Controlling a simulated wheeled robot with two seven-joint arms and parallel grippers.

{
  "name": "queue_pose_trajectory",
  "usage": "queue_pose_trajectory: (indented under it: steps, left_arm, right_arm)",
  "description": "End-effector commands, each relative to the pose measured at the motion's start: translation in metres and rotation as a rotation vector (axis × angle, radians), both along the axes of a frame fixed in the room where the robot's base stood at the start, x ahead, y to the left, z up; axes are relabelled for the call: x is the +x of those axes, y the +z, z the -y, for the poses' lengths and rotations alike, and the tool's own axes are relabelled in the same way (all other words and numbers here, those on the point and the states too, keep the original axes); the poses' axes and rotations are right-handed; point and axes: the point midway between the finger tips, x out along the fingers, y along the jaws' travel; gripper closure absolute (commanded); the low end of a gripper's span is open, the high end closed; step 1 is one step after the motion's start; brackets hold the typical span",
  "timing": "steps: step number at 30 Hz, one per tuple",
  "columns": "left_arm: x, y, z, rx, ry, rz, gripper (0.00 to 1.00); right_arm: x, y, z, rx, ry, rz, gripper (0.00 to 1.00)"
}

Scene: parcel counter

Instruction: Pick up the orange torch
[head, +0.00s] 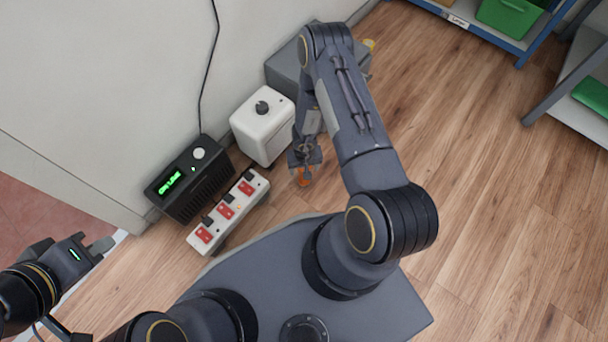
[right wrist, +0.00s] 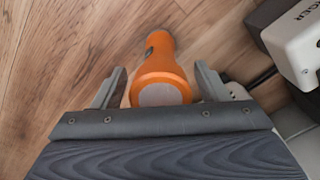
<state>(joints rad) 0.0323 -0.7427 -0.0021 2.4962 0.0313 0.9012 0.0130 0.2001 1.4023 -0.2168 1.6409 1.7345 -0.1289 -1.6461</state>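The orange torch (right wrist: 158,68) stands out in the right wrist view, its wide head with a pale grey face toward the camera and a dark button on its body. My right gripper (right wrist: 162,78) is open, with one finger on each side of the torch and a narrow gap beside it. In the head view the torch (head: 305,178) is a small orange patch by the right gripper (head: 304,160), mostly hidden by it. My left gripper (head: 97,243) is at the lower left, far from the torch, and looks open and empty.
Beside the torch are a power strip with red switches (head: 229,211), a black box with a green display (head: 190,178), a white box with a dark knob (head: 264,125) and a grey box (head: 285,70). A wall lies behind them.

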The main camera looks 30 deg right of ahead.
Motion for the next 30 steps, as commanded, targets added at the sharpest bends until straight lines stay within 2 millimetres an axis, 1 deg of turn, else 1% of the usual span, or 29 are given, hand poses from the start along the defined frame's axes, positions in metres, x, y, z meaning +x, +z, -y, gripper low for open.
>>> queue_pose_trajectory:
  steps: [1, 2, 12, 15, 20, 23, 26, 30]
  left_arm:
    - [0.0, 0.0, 0.0, 0.0, 0.0, 0.0, 1.0]
    - [0.0, 0.0, 0.0, 0.0, 0.0, 0.0, 1.0]
    - [0.0, 0.0, 0.0, 0.0, 0.0, 0.0, 1.0]
    - [0.0, 0.0, 0.0, 0.0, 0.0, 0.0, 1.0]
    - [0.0, 0.0, 0.0, 0.0, 0.0, 0.0, 1.0]
    - [0.0, 0.003, 0.0, 0.0, 0.0, 0.0, 1.0]
    - [0.0, 0.013, 0.0, 0.0, 0.0, 0.0, 1.0]
    - [0.0, 0.031, 0.0, 0.0, 0.0, 0.0, 1.0]
  right_arm:
    - [0.0, 0.0, 0.0, 0.0, 0.0, 0.0, 0.39]
    - [0.0, 0.0, 0.0, 0.0, 0.0, 0.0, 0.43]
    - [0.0, 0.0, 0.0, 0.0, 0.0, 0.0, 0.88]
    - [0.0, 0.0, 0.0, 0.0, 0.0, 0.0, 0.99]
    - [0.0, 0.0, 0.0, 0.0, 0.0, 0.0, 0.99]
    - [0.0, 0.006, 0.0, 0.001, -0.001, 0.0, 0.99]
    - [0.0, 0.02, 0.0, 0.003, -0.002, 0.001, 0.99]
    - [0.0, 0.051, 0.0, 0.003, -0.004, 0.002, 0.99]
